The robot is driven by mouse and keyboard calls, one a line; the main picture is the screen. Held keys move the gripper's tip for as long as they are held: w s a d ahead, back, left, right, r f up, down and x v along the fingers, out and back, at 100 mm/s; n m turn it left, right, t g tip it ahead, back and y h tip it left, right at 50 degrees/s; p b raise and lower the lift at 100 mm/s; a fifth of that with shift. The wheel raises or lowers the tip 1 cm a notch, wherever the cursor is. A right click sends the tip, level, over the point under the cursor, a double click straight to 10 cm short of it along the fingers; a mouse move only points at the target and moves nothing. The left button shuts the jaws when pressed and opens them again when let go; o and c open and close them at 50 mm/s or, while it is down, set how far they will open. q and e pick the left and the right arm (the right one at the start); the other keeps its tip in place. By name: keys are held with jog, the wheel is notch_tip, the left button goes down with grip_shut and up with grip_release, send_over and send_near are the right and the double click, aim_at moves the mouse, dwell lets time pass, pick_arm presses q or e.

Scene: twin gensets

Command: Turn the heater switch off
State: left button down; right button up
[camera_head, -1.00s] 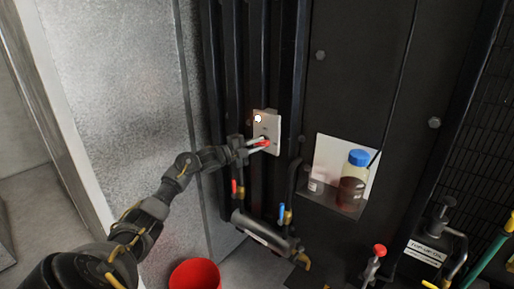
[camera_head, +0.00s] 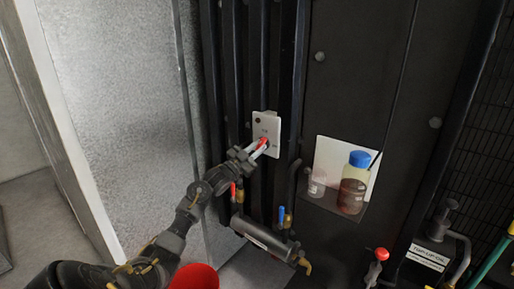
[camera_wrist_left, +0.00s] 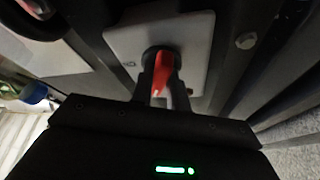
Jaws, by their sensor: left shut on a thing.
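The heater switch is a white plate (camera_head: 266,125) on the dark panel, with a red lever (camera_head: 263,141) low on it. The plate also shows in the left wrist view (camera_wrist_left: 195,38), with the red lever (camera_wrist_left: 163,72) pointing towards the camera from a dark round base. My left gripper (camera_head: 260,147) is shut on the red lever, its fingers on either side of it. The lamp at the top of the plate looks dark. My right gripper is in neither view.
A shelf at right of the switch holds a blue-capped bottle (camera_head: 353,183) and a small clear cup (camera_head: 317,183). A red bucket (camera_head: 194,276) stands at the bottom. A red-topped valve (camera_head: 381,254) is at lower right.

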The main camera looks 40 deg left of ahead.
pick_arm(q)
jog(key=n+y, duration=0.1)
jog(key=n, duration=0.1)
jog(key=n+y+p, duration=0.1)
jog(key=n, duration=0.1)
jog(key=n+y+p, duration=0.1)
jog(key=n, duration=0.2)
jog(key=shift+d+t+y, duration=0.15)
jog(key=shift+t+y, duration=0.15)
jog(key=shift+y, duration=0.1)
jog(key=shift+n, duration=0.3)
jog(key=c, duration=1.4)
grip_release()
jog(key=shift+o, duration=0.2)
jog(key=shift+s+f, duration=0.1)
jog(key=b+v, duration=0.4)
jog(key=v, duration=0.6)
jog(key=shift+s, duration=0.25)
